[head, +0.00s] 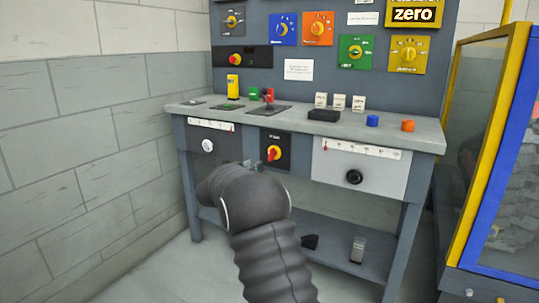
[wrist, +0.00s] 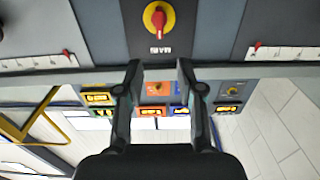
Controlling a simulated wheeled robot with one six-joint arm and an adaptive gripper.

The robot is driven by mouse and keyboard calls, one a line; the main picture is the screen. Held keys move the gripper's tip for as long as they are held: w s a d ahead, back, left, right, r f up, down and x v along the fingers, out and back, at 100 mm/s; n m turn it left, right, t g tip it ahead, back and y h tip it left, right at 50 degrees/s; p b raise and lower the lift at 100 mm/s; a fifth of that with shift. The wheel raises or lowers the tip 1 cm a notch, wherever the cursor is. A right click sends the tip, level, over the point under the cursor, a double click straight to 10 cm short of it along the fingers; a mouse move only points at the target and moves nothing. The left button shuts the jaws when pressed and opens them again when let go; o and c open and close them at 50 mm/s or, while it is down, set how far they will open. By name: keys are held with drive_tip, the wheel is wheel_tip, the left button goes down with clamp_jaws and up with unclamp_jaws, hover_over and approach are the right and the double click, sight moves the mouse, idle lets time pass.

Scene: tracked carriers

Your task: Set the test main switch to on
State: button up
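A red rotary switch on a yellow disc (head: 274,153) sits on a dark plate at the front of the workbench, between two drawers. It also shows in the wrist view (wrist: 158,18), at the top middle, with a small label beside it too blurred to read. The red handle looks near upright there. A similar red and yellow switch (head: 236,59) is on the back panel; I cannot read which is the test main switch. My gripper (wrist: 160,68) is open and empty, fingers apart, in line with the front switch and not touching it. My arm hides it in the head view.
The workbench (head: 420,136) carries small blocks, a red lever (head: 268,95) and a dark box (head: 323,115). Colored dials fill the back panel (head: 300,15). A yellow and blue framed enclosure (head: 490,150) stands close at right. A block wall (head: 80,130) is at left.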

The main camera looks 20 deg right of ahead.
sight(269, 154)
drive_tip(key=p+x, duration=0.1)
drive_tip(key=x, duration=1.2)
drive_tip(key=shift+w+d, duration=0.2)
drive_tip(key=shift+d, duration=0.1)
drive_tip(key=shift+c, duration=0.2)
clamp_jaws()
